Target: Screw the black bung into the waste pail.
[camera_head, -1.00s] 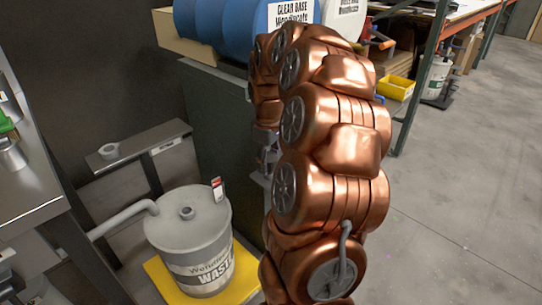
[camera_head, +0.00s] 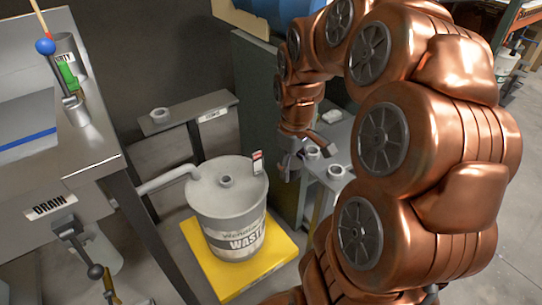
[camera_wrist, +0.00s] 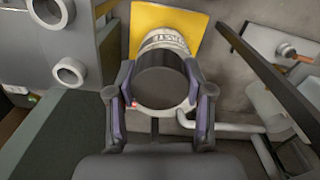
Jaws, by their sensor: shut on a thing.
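The waste pail (camera_head: 229,233) stands upright on a yellow platform, with a raised round opening (camera_head: 226,181) in its grey lid. My gripper (camera_head: 290,168) hangs to the right of the pail in the head view, apart from it. In the wrist view my gripper (camera_wrist: 162,82) is shut on the black bung (camera_wrist: 165,62), a wide dark cylinder held between both fingers. Beyond the bung, part of the pail (camera_wrist: 164,38) shows, and the bung hides most of its lid. In the head view I cannot clearly make out the bung.
A grey pipe (camera_head: 167,181) joins the pail from the left, near the metal sink bench (camera_head: 100,150). The yellow platform (camera_head: 215,282) lies under the pail. A narrow shelf (camera_head: 192,112) stands behind. Grey ring-shaped fittings (camera_head: 336,171) sit on a ledge right of my gripper.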

